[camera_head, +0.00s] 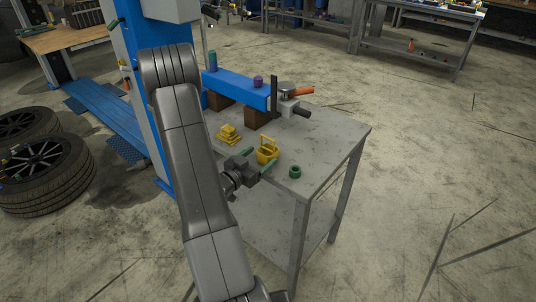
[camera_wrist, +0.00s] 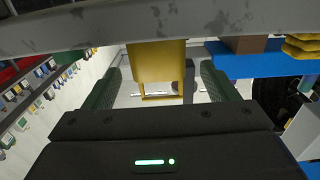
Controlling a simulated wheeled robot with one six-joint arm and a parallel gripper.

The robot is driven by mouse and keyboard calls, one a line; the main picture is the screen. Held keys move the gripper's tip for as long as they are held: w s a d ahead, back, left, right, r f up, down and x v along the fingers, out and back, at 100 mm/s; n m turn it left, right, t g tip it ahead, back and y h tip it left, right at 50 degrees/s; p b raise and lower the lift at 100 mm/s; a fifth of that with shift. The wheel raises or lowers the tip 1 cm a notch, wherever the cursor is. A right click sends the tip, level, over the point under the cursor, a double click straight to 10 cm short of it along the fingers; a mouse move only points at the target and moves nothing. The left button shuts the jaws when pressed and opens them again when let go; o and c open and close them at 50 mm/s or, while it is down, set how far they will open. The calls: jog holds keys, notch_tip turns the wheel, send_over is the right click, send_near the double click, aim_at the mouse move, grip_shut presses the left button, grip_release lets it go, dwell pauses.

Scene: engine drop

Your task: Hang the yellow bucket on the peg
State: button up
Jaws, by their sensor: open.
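The yellow bucket (camera_head: 266,153) stands upright on the grey table with its handle raised. It also shows upside down in the wrist view (camera_wrist: 157,60). My gripper (camera_head: 256,161) is open beside the bucket, on the near side. In the wrist view its green fingers (camera_wrist: 160,75) stand apart on either side of the bucket and handle; I cannot tell whether they touch it. A dark, short cylinder (camera_head: 302,112) sticks out near the clamp at the end of the blue beam; I cannot tell whether it is the peg.
The grey table (camera_head: 335,135) carries a blue beam (camera_head: 237,88) on brown blocks, an orange-handled clamp (camera_head: 299,92), a yellow stacked piece (camera_head: 229,134) and a green ring (camera_head: 295,172). A blue post stands at left. The table's right part is clear.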

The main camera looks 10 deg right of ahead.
aim_at(262, 155)
jog(key=p+x, duration=0.1)
jog(key=x, duration=0.3)
jog(key=shift+w+d, duration=0.15)
jog(key=shift+d, duration=0.15)
jog(key=c, duration=1.1)
jog(key=shift+r, duration=0.1)
jog(key=shift+r, duration=4.95)
